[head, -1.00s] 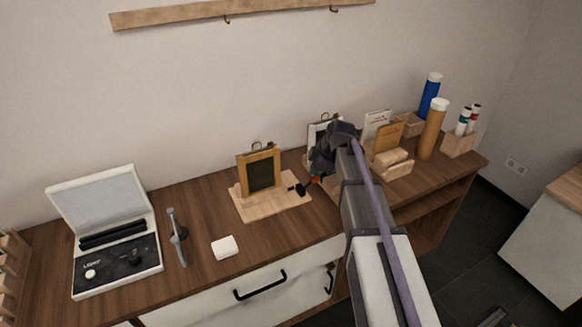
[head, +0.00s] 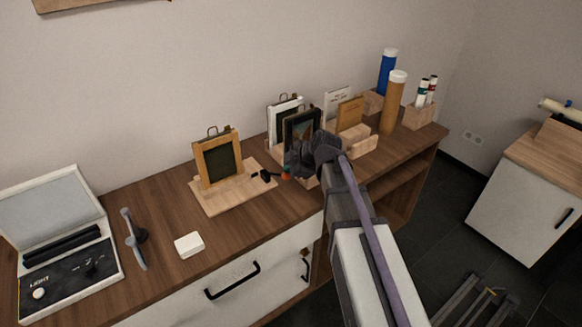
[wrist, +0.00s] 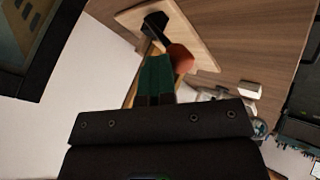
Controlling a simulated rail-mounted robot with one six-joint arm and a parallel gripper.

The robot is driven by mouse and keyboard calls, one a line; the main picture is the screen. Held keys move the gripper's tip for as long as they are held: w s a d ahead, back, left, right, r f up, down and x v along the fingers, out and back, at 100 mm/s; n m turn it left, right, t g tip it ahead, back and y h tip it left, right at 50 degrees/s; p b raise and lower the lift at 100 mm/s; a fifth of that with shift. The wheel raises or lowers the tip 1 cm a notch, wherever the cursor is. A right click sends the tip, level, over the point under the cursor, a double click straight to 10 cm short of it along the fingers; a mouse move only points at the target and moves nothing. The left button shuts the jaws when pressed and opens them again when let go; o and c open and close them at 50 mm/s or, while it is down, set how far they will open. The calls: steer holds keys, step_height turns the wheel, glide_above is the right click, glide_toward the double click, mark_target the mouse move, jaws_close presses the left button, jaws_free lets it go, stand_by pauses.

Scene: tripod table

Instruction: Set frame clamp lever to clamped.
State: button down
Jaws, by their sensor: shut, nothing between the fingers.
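A wooden frame clamp base (head: 215,203) holds an upright picture frame (head: 218,160) with a dark panel. The clamp lever is black (head: 263,175) at the right of the base, with an orange-red knob (head: 286,171). In the wrist view the base (wrist: 200,40), the black lever part (wrist: 154,24) and the red knob (wrist: 181,57) show just beyond my fingers. My gripper (wrist: 156,68) is shut and empty, its green fingertips close beside the knob. I cannot tell whether they touch. In the head view my gripper (head: 290,173) is at the right of the base.
Other frames (head: 301,130) stand close behind my gripper. A white block (head: 188,245), a grey tool (head: 134,240) and an open case (head: 65,260) are at the left. An orange tube (head: 394,103) and a blue tube (head: 387,72) stand at the back right.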

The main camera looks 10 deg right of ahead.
steer(key=shift+s, duration=0.2)
steer(key=p+v, duration=0.7)
steer(key=v, duration=0.2)
steer(key=shift+s+d, duration=0.3)
steer(key=shift+s, duration=0.1)
steer(key=s+a+f+m+g+h, duration=0.1)
steer(key=s+f+m+g+h, duration=0.1)
steer(key=s+m, duration=0.5)
steer(key=s+a+f+m+g+h, duration=0.2)
steer(key=s+m+g, duration=0.2)
steer(key=s+m, duration=0.4)
steer(key=shift+m+h, duration=0.4)
steer(key=shift+m, duration=0.8)
